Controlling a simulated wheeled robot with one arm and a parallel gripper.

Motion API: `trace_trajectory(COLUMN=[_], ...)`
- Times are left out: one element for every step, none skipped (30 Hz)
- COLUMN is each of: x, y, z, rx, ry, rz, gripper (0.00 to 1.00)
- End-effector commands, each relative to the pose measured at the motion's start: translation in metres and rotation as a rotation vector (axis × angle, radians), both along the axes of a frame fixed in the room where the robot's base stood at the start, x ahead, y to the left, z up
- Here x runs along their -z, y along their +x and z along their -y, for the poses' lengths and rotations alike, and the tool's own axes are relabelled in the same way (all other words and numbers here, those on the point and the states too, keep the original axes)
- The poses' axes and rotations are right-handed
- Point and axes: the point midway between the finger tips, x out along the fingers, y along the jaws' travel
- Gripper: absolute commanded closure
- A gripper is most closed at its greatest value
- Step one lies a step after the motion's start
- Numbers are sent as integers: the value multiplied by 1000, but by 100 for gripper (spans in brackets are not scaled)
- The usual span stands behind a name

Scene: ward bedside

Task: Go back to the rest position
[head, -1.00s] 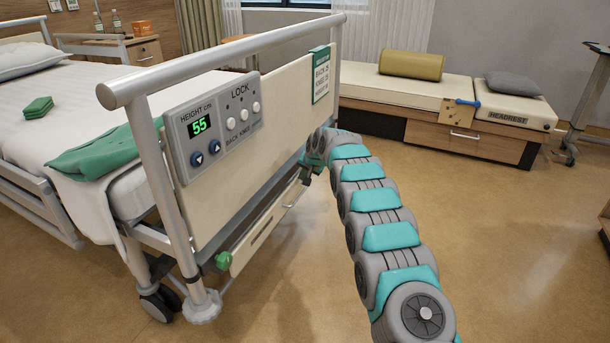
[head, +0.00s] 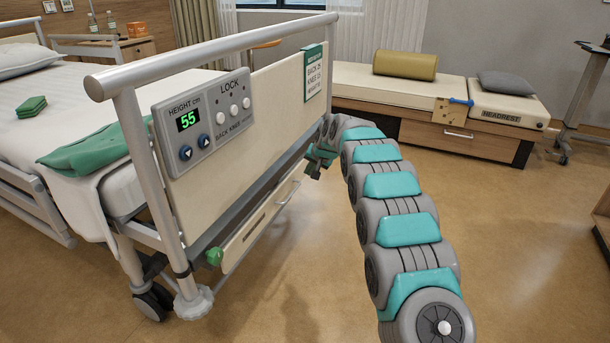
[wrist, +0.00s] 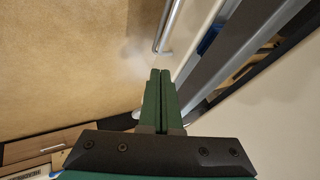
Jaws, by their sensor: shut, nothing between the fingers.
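My gripper (head: 315,170) is at the end of my grey and teal arm, close beside the right part of the bed's footboard (head: 274,93). In the wrist view its two green fingers (wrist: 160,75) lie together, shut and empty. They point toward a metal drawer handle (wrist: 168,28), with the floor to the left. The gripper is small and partly dark in the head view, so any contact with the footboard cannot be told.
The control panel (head: 205,122) on the footboard reads 55. A long pull-out board (head: 262,222) with a handle sits below. A bench (head: 430,90) with a yellow bolster (head: 405,65) stands behind. A stand (head: 580,110) is at the far right. Floor (head: 520,250) right of my arm is clear.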

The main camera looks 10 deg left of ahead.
Motion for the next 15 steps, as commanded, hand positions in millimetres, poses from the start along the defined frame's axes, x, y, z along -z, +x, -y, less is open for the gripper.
trace_trajectory(x=[-6, -9, -14, -18, -22, -26, -28, -30, -32, -34, -35, -37, -38, -39, -41], y=[-4, -6, -9, -11, -13, -15, -17, -19, -21, -22, -23, -24, -25, -26, -27], z=[3, 4, 6, 7, 9, 10, 12, 13, 14, 15, 16, 17, 17, 18, 19], rx=[1, 1, 1, 2, 0, 0, 0, 1, 1, 1, 1, 2, 2, 2, 1], ry=[1, 1, 0, 0, 1, 1, 1, 0, 0, 0, 0, 0, 0, 0, -1], rz=[0, 0, 1, 1, 2, 2, 2, 1, -1, -2, -2, -2, -2, -2, -3], gripper=[100, 100, 100, 100, 100, 100, 100, 100, 100, 100, 100, 100, 100, 100, 100])
